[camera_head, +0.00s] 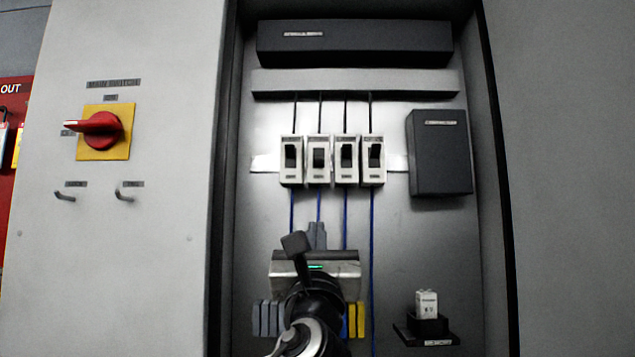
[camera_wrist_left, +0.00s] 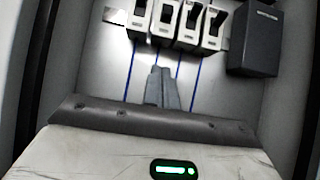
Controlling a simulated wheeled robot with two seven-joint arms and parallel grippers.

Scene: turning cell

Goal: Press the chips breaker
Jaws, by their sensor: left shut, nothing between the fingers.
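A row of several white breakers with dark toggles (camera_head: 332,161) is mounted in the open cabinet. Their labels are too small to read, so I cannot tell which is the chips breaker. The second toggle from the left seems to sit lower than the others. The row also shows at the top of the left wrist view (camera_wrist_left: 178,28), partly cut off. My left gripper (camera_head: 317,232) is shut and empty, below the row and apart from it. Its closed fingers (camera_wrist_left: 161,85) point up toward the breakers in the left wrist view. My right gripper is not in view.
A dark box (camera_head: 440,153) sits right of the breakers. Blue wires run down behind my gripper to terminal blocks (camera_head: 267,318). A small white block (camera_head: 427,304) stands in a black holder at lower right. A red rotary switch (camera_head: 100,124) is on the left panel.

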